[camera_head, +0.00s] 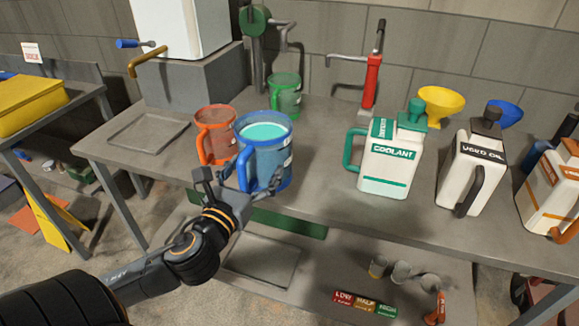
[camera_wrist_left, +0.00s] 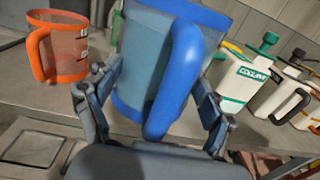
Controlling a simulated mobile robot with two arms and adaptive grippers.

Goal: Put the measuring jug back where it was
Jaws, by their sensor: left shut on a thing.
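A blue measuring jug (camera_head: 270,160) with teal liquid in it is upright at the front edge of the bench (camera_head: 325,185). My left gripper (camera_head: 226,186) is shut on the jug's blue handle. In the left wrist view the handle (camera_wrist_left: 182,75) stands between the two fingers (camera_wrist_left: 150,105). I cannot tell whether the jug's base touches the bench. An orange jug (camera_head: 215,138) stands just left of it and a green jug (camera_head: 286,97) stands behind it. My right gripper is not in view.
A white coolant jug (camera_head: 385,168) and a white used oil jug (camera_head: 470,170) stand to the right. A red hand pump (camera_head: 370,85) is at the back. The bench between the blue jug and the coolant jug is clear. A shallow tray (camera_head: 148,134) is at the left.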

